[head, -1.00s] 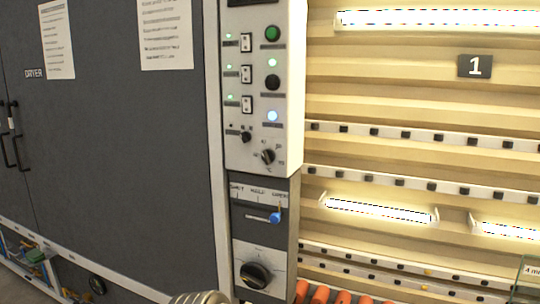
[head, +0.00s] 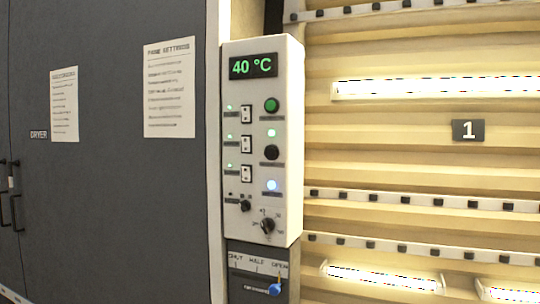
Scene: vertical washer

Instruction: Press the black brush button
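A white control panel (head: 233,90) stands upright in the middle of the head view. On its right side is a round black button (head: 271,152), likely the brush button; the label under it is too small to read. A green button (head: 271,105) sits above it, with a lit green light (head: 271,132) between them. A lit bluish-white light (head: 271,185) is below the black button. Neither of my grippers is in view, and nothing covers the buttons.
A display (head: 253,66) reads 40 °C. Switches (head: 246,145) line the panel's left side, with black knobs (head: 267,225) low down. A blue-knobbed lever (head: 275,289) is beneath. A dark dryer cabinet (head: 110,200) stands left; a lit ribbed wall marked 1 (head: 468,130) is right.

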